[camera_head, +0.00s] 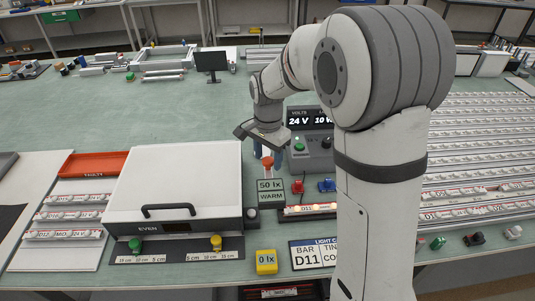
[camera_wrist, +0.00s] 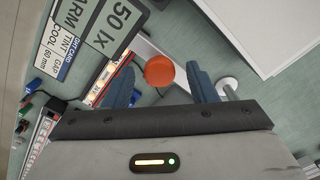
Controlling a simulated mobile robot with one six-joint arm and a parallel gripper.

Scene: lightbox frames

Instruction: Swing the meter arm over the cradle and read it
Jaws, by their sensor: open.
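My gripper (camera_head: 268,153) points down with its blue fingers apart. An orange-red knob (camera_head: 267,162) is between or just below the fingertips. In the wrist view the round knob (camera_wrist: 159,71) lies between the fingers (camera_wrist: 160,88), with a visible gap on each side. A pale bar seems to run beneath it, which may be the meter arm; its full length is hidden. The yellow meter block (camera_head: 266,262) reads 0 lx at the front edge. A lit strip marked D11 (camera_head: 308,209), probably in the cradle, lies right of the 50 lx WARM sign (camera_head: 270,190).
A white lightbox (camera_head: 180,170) with a black handle stands left of my gripper. A grey supply (camera_head: 312,150) showing 24 V is close behind right. Red (camera_head: 298,186) and blue (camera_head: 327,185) connectors lie before it. The rear mat is mostly clear.

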